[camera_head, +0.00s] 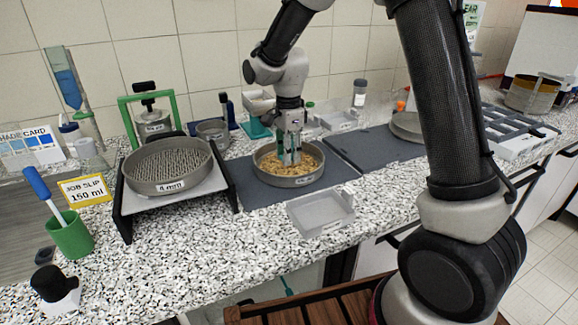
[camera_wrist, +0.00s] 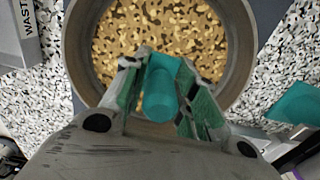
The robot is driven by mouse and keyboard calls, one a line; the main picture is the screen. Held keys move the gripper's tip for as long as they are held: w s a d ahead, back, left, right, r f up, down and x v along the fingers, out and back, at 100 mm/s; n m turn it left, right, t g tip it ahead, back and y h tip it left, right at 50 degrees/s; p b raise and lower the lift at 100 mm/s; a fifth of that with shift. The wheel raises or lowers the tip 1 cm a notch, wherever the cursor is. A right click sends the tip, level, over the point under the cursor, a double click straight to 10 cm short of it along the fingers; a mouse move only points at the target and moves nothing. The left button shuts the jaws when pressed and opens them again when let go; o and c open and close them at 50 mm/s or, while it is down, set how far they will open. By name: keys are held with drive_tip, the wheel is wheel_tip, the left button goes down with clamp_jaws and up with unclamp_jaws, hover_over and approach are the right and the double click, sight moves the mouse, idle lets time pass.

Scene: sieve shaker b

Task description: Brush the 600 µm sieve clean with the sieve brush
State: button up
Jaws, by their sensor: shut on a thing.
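A round grey sieve (camera_head: 262,168) sits on a dark mat, its inside covered in tan and brown patches; its label is too small to read. In the wrist view the sieve (camera_wrist: 82,92) fills the top middle, with the patches across its floor. My gripper (camera_head: 289,150) points down inside the sieve's rim. Its green-padded fingers (camera_wrist: 160,85) are shut on a teal brush handle (camera_wrist: 160,98). The bristles are hidden, and I cannot tell whether they touch the mesh.
A sieve marked 4 mm (camera_head: 165,170) stands on a black-framed stand to the left. A grey tray (camera_head: 322,212) lies in front, marked WASTE in the wrist view (camera_wrist: 20,35). A teal holder (camera_head: 257,130) stands behind. Another dark mat (camera_head: 372,150) lies to the right.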

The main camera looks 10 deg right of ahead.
sight(301, 163)
drive_tip(key=shift+s+a, duration=0.15)
drive_tip(key=shift+a, duration=0.75)
drive_tip(key=shift+s+a, duration=0.1)
drive_tip(key=shift+a, duration=0.8)
drive_tip(key=shift+w+d, duration=0.2)
drive_tip(key=shift+d, duration=1.05)
drive_tip(key=shift+w+d, duration=0.15)
drive_tip(key=shift+d, duration=1.15)
drive_tip(key=shift+w+d, duration=0.2)
drive_tip(key=shift+d, duration=1.05)
drive_tip(key=shift+r, duration=0.1)
wheel_tip(301, 163, up, 9)
drive_tip(key=shift+a, duration=0.1)
